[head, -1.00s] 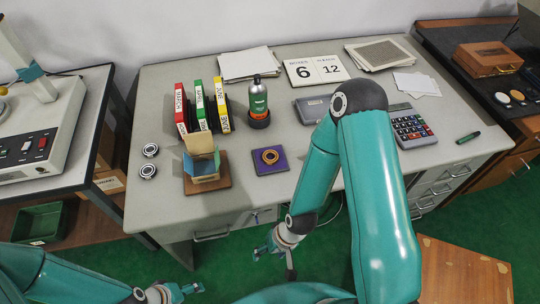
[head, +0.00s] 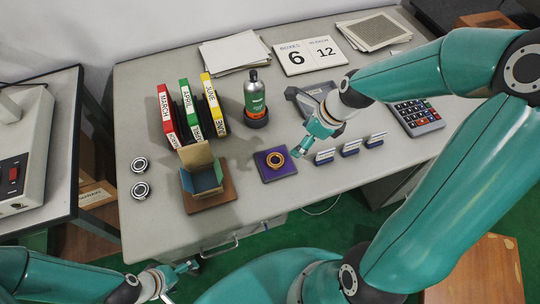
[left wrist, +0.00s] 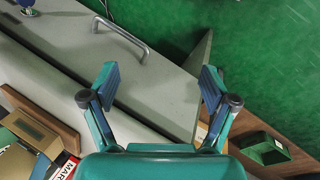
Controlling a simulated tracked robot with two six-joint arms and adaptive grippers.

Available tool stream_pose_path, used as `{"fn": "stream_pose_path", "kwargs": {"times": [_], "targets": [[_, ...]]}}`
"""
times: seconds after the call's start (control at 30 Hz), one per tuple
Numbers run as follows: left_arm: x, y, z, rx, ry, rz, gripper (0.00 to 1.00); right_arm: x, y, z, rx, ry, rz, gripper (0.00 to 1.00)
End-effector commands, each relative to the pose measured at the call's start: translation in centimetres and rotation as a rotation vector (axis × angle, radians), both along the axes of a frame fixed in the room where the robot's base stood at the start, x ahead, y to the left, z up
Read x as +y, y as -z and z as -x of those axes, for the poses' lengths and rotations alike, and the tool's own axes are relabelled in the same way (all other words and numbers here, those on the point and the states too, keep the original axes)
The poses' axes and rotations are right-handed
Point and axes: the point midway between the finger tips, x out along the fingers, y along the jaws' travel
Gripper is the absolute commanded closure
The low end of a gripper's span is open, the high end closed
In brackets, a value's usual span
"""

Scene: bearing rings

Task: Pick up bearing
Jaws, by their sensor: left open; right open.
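Two steel bearings, the upper one (head: 139,164) and the lower one (head: 140,190), lie apart on the left part of the grey desk. A brass-coloured ring with a dark inside (head: 275,160) sits on a purple square pad (head: 267,175) near the desk's front middle. My right gripper (head: 299,151) is open and empty, above the desk just right of the ring and apart from it. My left gripper (head: 192,267) is low, in front of the desk's front edge. The left wrist view shows its two fingers (left wrist: 160,88) spread with nothing between them.
An open cardboard box (head: 202,172) on a brown base stands between bearings and pad. Small stamps (head: 350,148) and a calculator (head: 416,117) are at right. A drawer handle (left wrist: 122,37) is near my left gripper.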

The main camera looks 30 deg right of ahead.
Motion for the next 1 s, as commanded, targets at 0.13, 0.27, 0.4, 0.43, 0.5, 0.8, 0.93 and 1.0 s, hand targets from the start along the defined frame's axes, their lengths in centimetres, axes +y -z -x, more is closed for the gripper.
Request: {"fn": "stream_pose_path", "kwargs": {"times": [0.13, 0.27, 0.4, 0.43, 0.5, 0.8, 0.93, 1.0], "targets": [[0.0, 0.2, 0.0, 0.001, 0.0, 0.0, 0.14, 0.9, 2.4, -0.9, 0.008, -0.008, -0.004, 0.14], [0.0, 0.5, 0.0, 0.001, 0.0, 0.0, 0.14, 1.6, 5.1, -1.9, 0.007, -0.014, -0.004, 0.14], [0.0, 1.0, 0.0, 0.001, 0.0, 0.0, 0.14, 2.3, 7.8, -2.9, 0.005, -0.016, -0.003, 0.14], [0.0, 1.1, 0.0, 0.0, 0.0, 0.0, 0.14, 2.4, 8.4, -3.1, 0.004, -0.017, -0.002, 0.14], [0.0, 1.4, 0.0, 0.0, 0.0, 0.0, 0.14, 2.6, 9.3, -3.5, 0.002, -0.017, -0.002, 0.14], [0.0, 2.0, 0.0, 0.0, 0.0, 0.0, 0.14, 3.0, 11.1, -4.2, 0.0, -0.018, 0.0, 0.14], [0.0, 2.9, 0.0, 0.0, 0.0, 0.0, 0.14, 3.3, 13.0, -4.8, 0.002, -0.018, -0.001, 0.14], [0.0, 3.4, 0.0, 0.0, 0.0, 0.0, 0.14, 3.4, 14.0, -5.2, 0.001, -0.019, 0.0, 0.14]]}}
